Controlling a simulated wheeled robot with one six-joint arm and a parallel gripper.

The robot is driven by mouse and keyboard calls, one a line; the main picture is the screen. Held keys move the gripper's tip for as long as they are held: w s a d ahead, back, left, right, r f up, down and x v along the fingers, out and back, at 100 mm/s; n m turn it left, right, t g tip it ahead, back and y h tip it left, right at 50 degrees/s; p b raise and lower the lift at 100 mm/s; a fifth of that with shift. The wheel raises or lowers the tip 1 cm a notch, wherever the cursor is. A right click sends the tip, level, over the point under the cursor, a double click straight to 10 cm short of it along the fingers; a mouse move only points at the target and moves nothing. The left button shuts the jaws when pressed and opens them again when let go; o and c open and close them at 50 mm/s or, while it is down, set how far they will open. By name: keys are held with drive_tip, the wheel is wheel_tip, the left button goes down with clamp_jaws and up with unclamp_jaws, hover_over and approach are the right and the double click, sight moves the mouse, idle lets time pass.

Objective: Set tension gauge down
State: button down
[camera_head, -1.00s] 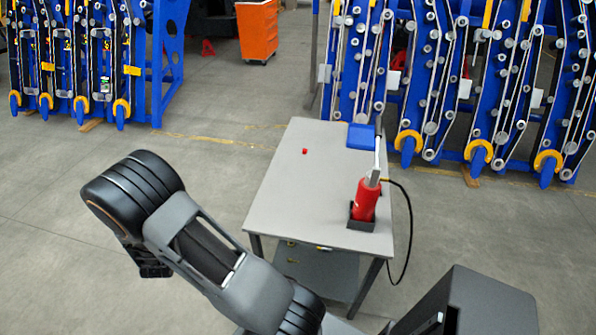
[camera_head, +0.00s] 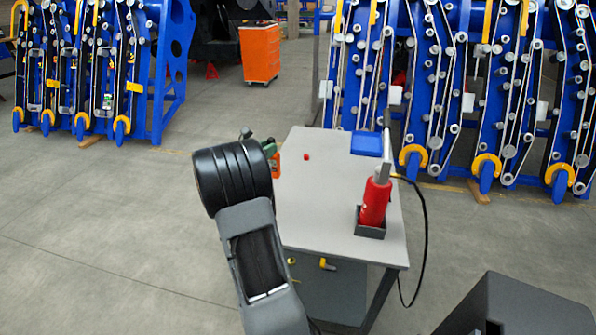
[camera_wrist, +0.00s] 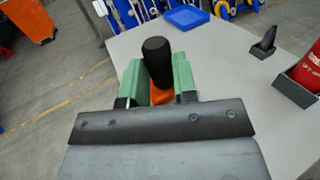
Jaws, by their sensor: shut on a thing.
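In the head view the gauge (camera_head: 276,164) shows at the left edge of the grey table (camera_head: 325,215), partly hidden behind my arm. In the wrist view it stands out against the table top (camera_wrist: 225,75). I cannot tell whether it touches the surface.
On the table are a blue tray (camera_head: 366,144), a small red piece (camera_head: 306,157) and a red bottle (camera_head: 374,203) in a dark holder. A small dark object (camera_wrist: 264,43) stands near the bottle. The table's middle is clear. A cable (camera_head: 425,235) hangs at the right.

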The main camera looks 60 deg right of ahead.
drive_tip(key=s+d+f, duration=0.4)
drive_tip(key=d+f, duration=0.2)
drive_tip(key=f, duration=0.4)
drive_tip(key=shift+s+d+f, duration=0.15)
drive_tip(key=shift+s+d, duration=0.1)
drive_tip(key=shift+d, duration=0.05)
drive_tip(key=shift+f, duration=0.15)
drive_tip(key=c, duration=0.9)
unclamp_jaws()
